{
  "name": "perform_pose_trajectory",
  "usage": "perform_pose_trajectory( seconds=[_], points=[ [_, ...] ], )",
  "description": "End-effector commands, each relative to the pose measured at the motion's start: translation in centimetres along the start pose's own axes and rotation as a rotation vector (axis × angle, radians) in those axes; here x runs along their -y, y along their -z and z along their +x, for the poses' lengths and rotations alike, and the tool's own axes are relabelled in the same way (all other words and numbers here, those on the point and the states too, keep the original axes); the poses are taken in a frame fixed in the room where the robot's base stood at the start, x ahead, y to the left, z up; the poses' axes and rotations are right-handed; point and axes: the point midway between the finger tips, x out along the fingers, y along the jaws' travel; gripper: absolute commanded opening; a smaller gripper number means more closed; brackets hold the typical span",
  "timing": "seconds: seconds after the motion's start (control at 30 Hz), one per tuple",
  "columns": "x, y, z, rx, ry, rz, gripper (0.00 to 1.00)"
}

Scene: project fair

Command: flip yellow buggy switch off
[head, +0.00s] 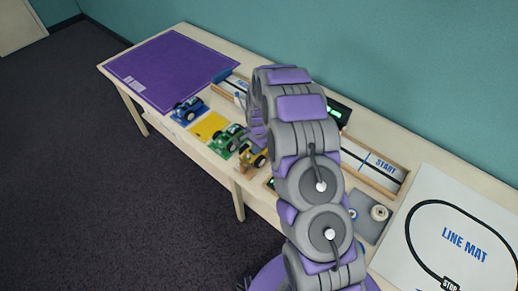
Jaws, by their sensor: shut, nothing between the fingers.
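The yellow buggy (252,160) stands on the table near its front edge, partly hidden behind my arm. Its dark wheel shows, but its switch is too small or hidden to make out. My gripper (258,139), at the end of my purple and grey arm, points down just above and behind the buggy. It is shut and empty. I cannot tell whether its tips touch the buggy.
A green buggy (228,140) stands just left of the yellow one, then a yellow square (209,126) and a blue buggy (187,109). A purple mat (168,70) lies at far left. A wooden-edged START track (384,167) and a white line mat (460,235) lie right.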

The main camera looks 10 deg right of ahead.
Motion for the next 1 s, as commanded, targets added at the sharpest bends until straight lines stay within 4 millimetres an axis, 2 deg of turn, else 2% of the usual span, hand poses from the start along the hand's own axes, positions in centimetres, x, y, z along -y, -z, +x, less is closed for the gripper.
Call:
perform_pose_trajectory(
  seconds=[0.07,0.6,0.8,1.0],
  points=[
    [-0.1,-0.2,-0.3,0.0,0.001,-0.001,0.0],
    [-4.9,0.9,-10.1,0.002,0.016,-0.001,0.0],
    [-5.9,0.7,-12.4,-0.003,0.016,-0.002,0.0],
    [-6.1,0.5,-13.2,-0.004,0.013,-0.003,0.0]
  ],
)
